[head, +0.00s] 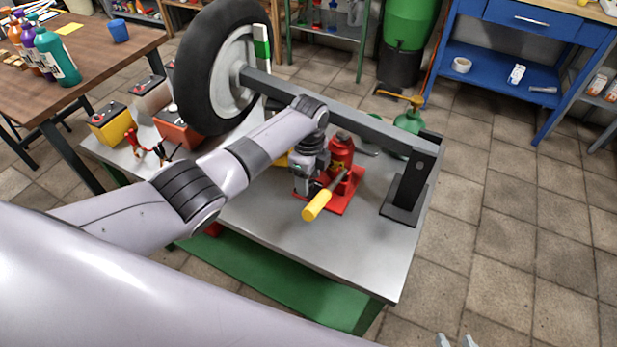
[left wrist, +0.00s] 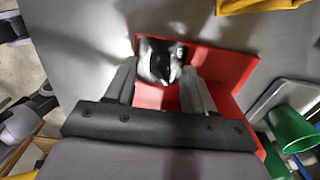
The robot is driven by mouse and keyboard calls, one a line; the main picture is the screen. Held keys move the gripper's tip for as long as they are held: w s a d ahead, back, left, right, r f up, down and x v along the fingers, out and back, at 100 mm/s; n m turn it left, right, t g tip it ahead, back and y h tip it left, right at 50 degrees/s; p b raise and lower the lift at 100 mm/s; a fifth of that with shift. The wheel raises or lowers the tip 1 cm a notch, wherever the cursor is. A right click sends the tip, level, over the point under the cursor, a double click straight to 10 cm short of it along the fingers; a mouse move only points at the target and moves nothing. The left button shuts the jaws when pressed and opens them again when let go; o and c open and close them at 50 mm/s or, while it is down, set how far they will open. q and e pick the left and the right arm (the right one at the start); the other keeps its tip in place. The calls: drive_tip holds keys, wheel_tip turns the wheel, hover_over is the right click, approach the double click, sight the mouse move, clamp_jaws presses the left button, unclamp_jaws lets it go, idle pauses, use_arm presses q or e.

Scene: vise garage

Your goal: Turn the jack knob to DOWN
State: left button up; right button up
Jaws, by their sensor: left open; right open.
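The red jack (head: 342,150) stands upright on a red base plate (head: 345,203) on the grey bench, with a yellow-gripped handle (head: 318,205) pointing toward me. My left gripper (head: 305,188) is low at the jack's left side and covers the knob in the head view. In the left wrist view, the dark and silver jack knob (left wrist: 160,58) lies between the open fingers of my left gripper (left wrist: 163,72); I cannot tell whether they touch it. No knob marking is readable. Only the tips of my right gripper (head: 454,341) show, apart and empty, at the bottom edge.
A grey beam (head: 350,119) runs above the jack from a wheel (head: 212,65) to a black upright bracket (head: 410,180). Batteries (head: 112,124) and red clamps stand on the bench's left. The bench's front right top is clear.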

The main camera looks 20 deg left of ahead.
use_arm(q)
wheel_tip(320, 180, up, 7)
drive_tip(key=shift+f+p, duration=0.2)
drive_tip(key=shift+p, duration=0.25)
drive_tip(key=shift+s+f, duration=0.1)
drive_tip(key=shift+s, duration=0.05)
